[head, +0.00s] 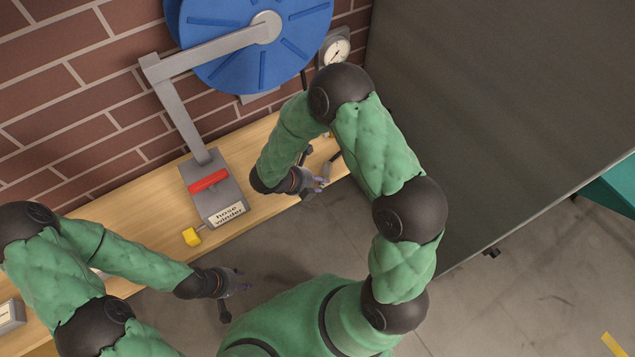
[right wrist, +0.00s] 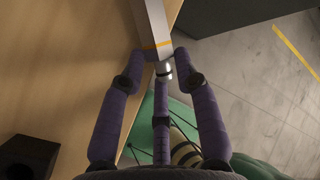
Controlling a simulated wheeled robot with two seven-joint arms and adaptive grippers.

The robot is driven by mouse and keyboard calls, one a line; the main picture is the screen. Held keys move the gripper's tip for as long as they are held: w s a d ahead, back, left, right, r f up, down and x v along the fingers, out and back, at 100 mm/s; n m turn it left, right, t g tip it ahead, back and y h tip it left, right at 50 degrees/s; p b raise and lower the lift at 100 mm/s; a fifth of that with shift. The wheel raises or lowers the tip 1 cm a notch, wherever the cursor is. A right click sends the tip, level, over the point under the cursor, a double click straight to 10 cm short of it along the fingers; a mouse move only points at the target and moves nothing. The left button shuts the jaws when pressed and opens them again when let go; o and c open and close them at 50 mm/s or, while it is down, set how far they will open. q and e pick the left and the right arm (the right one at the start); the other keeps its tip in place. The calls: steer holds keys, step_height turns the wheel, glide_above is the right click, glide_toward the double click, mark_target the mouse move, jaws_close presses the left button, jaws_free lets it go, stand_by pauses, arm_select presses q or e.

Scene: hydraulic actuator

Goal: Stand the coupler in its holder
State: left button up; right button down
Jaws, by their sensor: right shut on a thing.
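My right gripper (head: 318,186) is over the right end of the wooden bench in the head view. In the right wrist view its purple fingers (right wrist: 162,62) are shut around a small silver piece (right wrist: 165,72), which looks like the coupler. A pale grey bar with an orange band (right wrist: 152,25) extends beyond the fingertips in line with it; I cannot tell whether they are joined. A dark block with a round hollow (right wrist: 27,155), perhaps the holder, sits on the bench at the lower left. My left gripper (head: 238,282) is open and empty in front of the bench.
A yellow piece (head: 192,236) is at the bench's front edge. A gauge (head: 337,48) and a large dark panel (head: 480,110) are to the right.

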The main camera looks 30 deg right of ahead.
steer(key=shift+r, duration=0.1)
steer(key=c, duration=0.9)
jaws_free()
